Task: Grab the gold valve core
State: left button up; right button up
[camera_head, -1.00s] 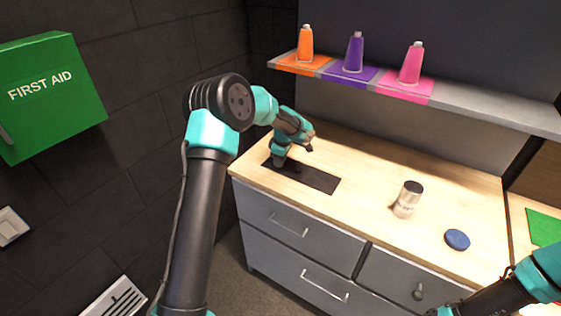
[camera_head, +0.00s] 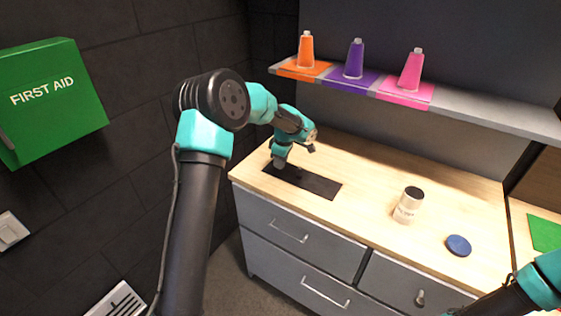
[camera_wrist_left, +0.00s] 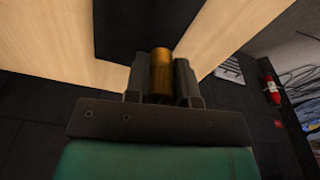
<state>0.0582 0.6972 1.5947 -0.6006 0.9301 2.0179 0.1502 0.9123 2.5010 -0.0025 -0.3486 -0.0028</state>
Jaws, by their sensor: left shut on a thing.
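The gold valve core (camera_wrist_left: 161,72) is a small gold cylinder, seen in the left wrist view between the two fingers of my left gripper (camera_wrist_left: 160,84). The gripper is shut on it. In the head view my left gripper (camera_head: 279,163) points down just above the dark mat (camera_head: 318,185) at the left end of the wooden counter. The valve core cannot be made out in the head view.
A pale can (camera_head: 407,207) and a blue disc (camera_head: 458,245) stand on the counter (camera_head: 370,180) to the right. Orange, purple (camera_head: 354,58) and pink bottles stand on a shelf (camera_head: 470,108) above. A green first aid box (camera_head: 50,105) hangs on the left wall.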

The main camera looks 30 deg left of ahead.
pick_arm(q)
jog(key=s+d+r, duration=0.1)
jog(key=s+d, duration=0.6)
jog(key=s, duration=0.5)
jog(key=shift+s+r, duration=0.15)
jog(key=shift+s, duration=0.05)
